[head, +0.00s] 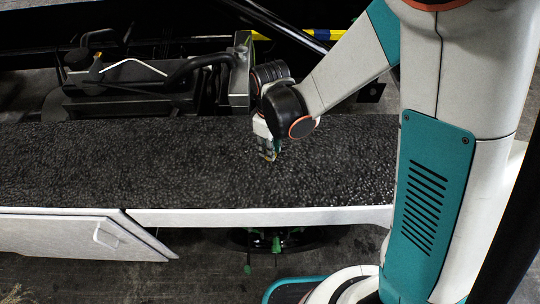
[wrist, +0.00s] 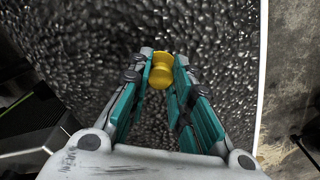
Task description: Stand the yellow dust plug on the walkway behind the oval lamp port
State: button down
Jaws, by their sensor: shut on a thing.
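The yellow dust plug (wrist: 162,70) is a small knobbed piece. In the wrist view it sits between the tips of my gripper (wrist: 162,78), which is shut on it. In the head view my gripper (head: 268,155) points down over the black textured walkway (head: 150,165), low and near its middle; the plug there is too small to make out clearly. I cannot tell whether the plug touches the walkway surface. The oval lamp port is not recognisable in either view.
The walkway has a pale front edge (head: 260,217) with a white hinged panel (head: 75,234) below at left. Black machinery with a seat and bent bars (head: 150,80) stands behind the walkway. The walkway surface left of my gripper is clear.

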notch_tip(320, 180, down, 4)
jog(key=shift+r+b, duration=0.25)
jog(key=shift+b, duration=0.7)
jog(key=shift+r, duration=0.1)
jog(key=c, duration=1.4)
grip_release()
jog(key=shift+c, duration=0.2)
notch_tip(320, 180, up, 12)
jog(key=p, duration=0.4)
